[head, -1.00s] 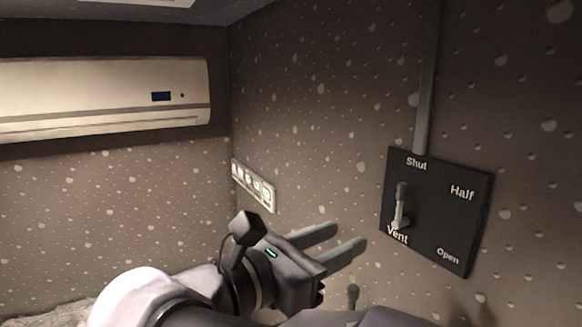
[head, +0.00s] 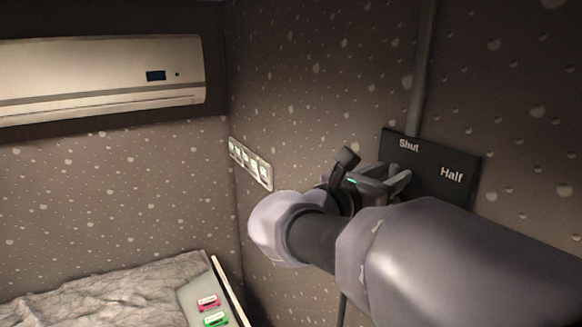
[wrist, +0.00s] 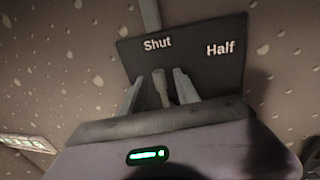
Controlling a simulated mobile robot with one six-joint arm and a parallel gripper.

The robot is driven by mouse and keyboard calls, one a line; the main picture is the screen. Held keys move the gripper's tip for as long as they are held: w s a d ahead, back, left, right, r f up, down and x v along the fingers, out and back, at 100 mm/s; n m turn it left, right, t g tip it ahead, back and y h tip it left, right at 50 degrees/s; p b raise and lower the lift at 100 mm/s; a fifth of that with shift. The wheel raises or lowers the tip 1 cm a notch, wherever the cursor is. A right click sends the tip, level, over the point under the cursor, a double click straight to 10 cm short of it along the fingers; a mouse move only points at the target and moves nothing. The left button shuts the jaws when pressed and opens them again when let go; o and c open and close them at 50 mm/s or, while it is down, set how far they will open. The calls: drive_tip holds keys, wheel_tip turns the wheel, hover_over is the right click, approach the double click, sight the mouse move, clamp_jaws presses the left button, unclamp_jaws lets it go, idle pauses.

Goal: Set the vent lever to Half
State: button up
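The black vent panel (head: 430,160) is on the right wall, with "Shut" and "Half" readable in the head view. The arm hides its lower part. The wrist view also shows the panel (wrist: 200,66). There the grey vent lever (wrist: 161,86) stands up toward "Shut", left of "Half". My gripper (wrist: 157,88) has one finger on each side of the lever, with gaps visible between them, so it is open around it. In the head view my gripper (head: 397,179) is in front of the panel, and the lever is hidden behind it.
A grey conduit (head: 424,75) runs up from the panel. A strip of switches or sockets (head: 250,163) is on the wall to the left. An air conditioner (head: 100,75) hangs on the far wall. A ledge with pink and green items (head: 211,308) is below.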

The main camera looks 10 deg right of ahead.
clamp_jaws()
idle(1.4)
